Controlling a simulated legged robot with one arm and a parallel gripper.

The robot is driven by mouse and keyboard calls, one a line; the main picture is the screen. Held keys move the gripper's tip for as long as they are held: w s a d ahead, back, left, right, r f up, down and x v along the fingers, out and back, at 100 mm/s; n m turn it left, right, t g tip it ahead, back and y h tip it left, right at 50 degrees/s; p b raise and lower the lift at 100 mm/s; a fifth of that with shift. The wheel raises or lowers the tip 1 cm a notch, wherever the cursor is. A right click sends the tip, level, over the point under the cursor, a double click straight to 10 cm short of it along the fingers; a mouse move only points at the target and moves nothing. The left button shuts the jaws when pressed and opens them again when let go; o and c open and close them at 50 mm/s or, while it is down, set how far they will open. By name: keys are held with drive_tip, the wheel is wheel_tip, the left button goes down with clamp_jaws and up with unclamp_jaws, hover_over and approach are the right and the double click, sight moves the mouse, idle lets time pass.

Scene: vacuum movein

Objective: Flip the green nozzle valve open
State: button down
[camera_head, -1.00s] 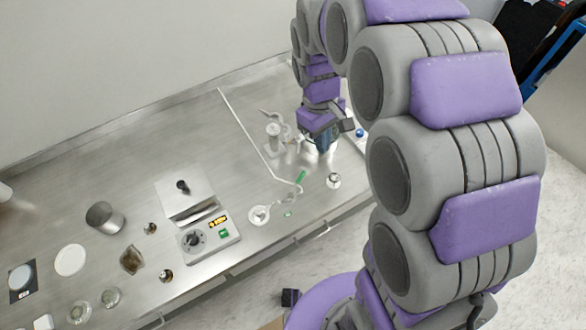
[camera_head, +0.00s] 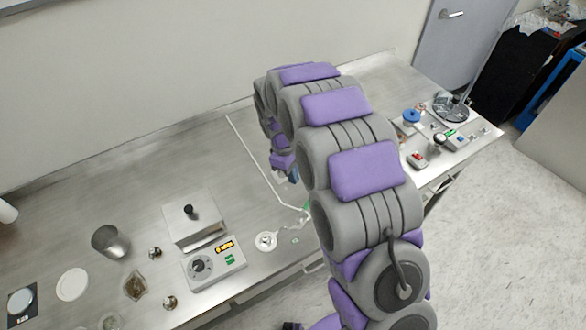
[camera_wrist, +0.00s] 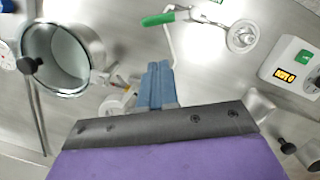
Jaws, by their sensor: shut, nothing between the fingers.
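The green valve handle (camera_wrist: 158,19) lies at the upper middle of the wrist view, attached to metal fittings that lead right toward a round pale flange (camera_wrist: 242,36). In the head view only a small green part (camera_head: 307,207) shows beside my arm; the flange (camera_head: 266,241) is clear of it. I cannot tell the valve's exact angle. My gripper (camera_wrist: 158,68) has its blue fingers together and empty in the wrist view. It is apart from the handle, which lies beyond the fingertips. In the head view, only a blue bit of my gripper (camera_head: 293,175) shows past my arm.
A large metal pot (camera_wrist: 92,35) stands left of my fingers. A small white fitting (camera_wrist: 117,104) lies near them. A thin white tube (camera_wrist: 168,45) runs by the handle. A control box (camera_head: 213,264) with a lit display stands left of the flange. The bench's back middle is bare.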

sight(305, 208)
drive_tip(key=d+f, duration=0.1)
drive_tip(key=f, duration=0.1)
drive_tip(key=s+d+f+b, duration=0.1)
drive_tip(key=f, duration=0.1)
drive_tip(key=s+d+f, duration=0.1)
drive_tip(key=f, duration=0.1)
drive_tip(key=shift+d+f, duration=0.35)
drive_tip(key=shift+a, duration=0.65)
drive_tip(key=shift+d+m, duration=0.5)
drive_tip(key=shift+d, duration=0.3)
drive_tip(key=shift+a+m+p, duration=0.25)
drive_tip(key=shift+m+p, duration=0.05)
drive_tip(key=shift+m, duration=0.1)
drive_tip(key=shift+s+d, duration=0.1)
